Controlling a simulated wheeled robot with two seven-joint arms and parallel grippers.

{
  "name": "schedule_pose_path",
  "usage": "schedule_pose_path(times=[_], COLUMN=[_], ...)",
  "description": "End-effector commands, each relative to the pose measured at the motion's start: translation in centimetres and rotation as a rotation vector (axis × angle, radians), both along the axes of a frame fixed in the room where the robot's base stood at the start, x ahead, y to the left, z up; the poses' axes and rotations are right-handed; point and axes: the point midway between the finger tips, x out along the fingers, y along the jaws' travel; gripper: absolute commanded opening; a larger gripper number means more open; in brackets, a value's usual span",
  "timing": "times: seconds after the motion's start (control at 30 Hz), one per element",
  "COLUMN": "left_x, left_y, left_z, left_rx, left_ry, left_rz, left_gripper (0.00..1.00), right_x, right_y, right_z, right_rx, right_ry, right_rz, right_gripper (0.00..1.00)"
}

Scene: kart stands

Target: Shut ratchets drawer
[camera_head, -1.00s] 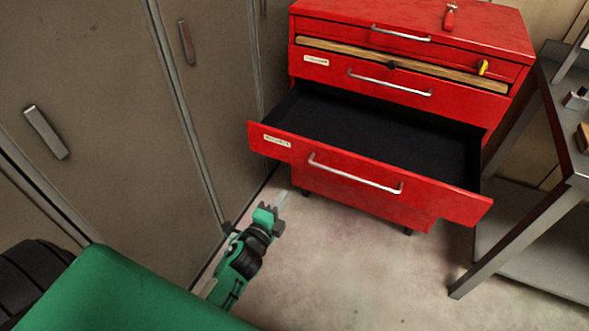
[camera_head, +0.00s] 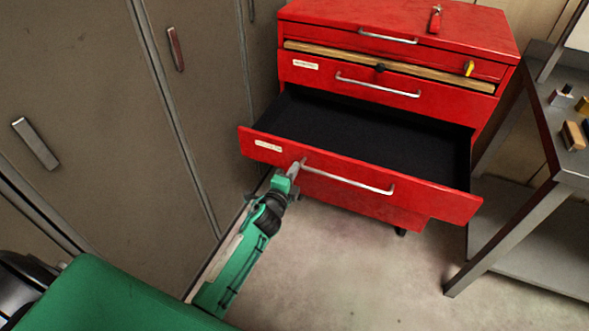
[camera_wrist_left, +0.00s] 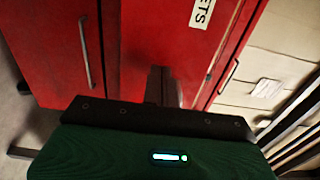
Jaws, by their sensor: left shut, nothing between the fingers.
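The red drawer (camera_head: 330,187) of the tool cabinet is pulled out, and its black inside (camera_head: 370,133) looks empty. It has a silver bar handle (camera_head: 348,180) and a small white label whose text is too small to read in the head view. In the left wrist view the label (camera_wrist_left: 203,13) ends in "ETS". My left gripper (camera_head: 297,167) is shut and empty, at the drawer front beside the left end of the handle. In the left wrist view its fingers (camera_wrist_left: 160,88) point at the red front; I cannot tell if they touch. My right gripper is not in view.
The red cabinet's upper drawers (camera_head: 375,86) look shut, and a red-handled tool (camera_head: 435,19) lies on top. Brown lockers (camera_head: 90,110) stand close on the left. A grey metal table (camera_head: 550,150) with small blocks stands on the right. The floor in front is clear.

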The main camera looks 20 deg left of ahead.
Motion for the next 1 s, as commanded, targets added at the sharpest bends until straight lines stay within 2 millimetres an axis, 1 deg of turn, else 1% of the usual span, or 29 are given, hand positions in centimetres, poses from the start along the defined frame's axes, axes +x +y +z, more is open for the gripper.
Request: schedule_pose_path(times=[0.13,0.5,0.63,0.7,0.77,0.87,0.97,1.0], left_x=[0.6,0.7,1.4,2.2,3.2,5.3,8.1,9.2], left_y=[0.0,0.0,0.0,0.0,-0.1,-0.1,-0.2,-0.2], left_z=[0.0,0.0,0.0,0.0,-0.1,-0.2,-0.3,-0.3], left_rx=[0.000,0.000,0.000,0.001,0.001,0.001,0.001,0.001], left_ry=[0.000,0.000,-0.001,-0.003,-0.004,-0.004,-0.004,-0.004], left_rz=[0.000,0.000,0.000,0.000,0.000,0.000,0.000,0.000], left_gripper=[0.00,0.00,0.00,0.00,0.00,0.00,0.00,0.00], right_x=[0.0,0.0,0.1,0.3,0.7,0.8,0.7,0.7], right_y=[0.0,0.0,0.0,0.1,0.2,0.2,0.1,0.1], right_z=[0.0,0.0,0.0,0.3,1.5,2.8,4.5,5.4], right_rx=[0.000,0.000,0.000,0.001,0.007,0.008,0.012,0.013], right_ry=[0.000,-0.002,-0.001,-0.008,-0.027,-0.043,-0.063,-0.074], right_rz=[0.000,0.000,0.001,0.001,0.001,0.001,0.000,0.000], right_gripper=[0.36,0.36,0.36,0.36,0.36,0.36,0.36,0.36])
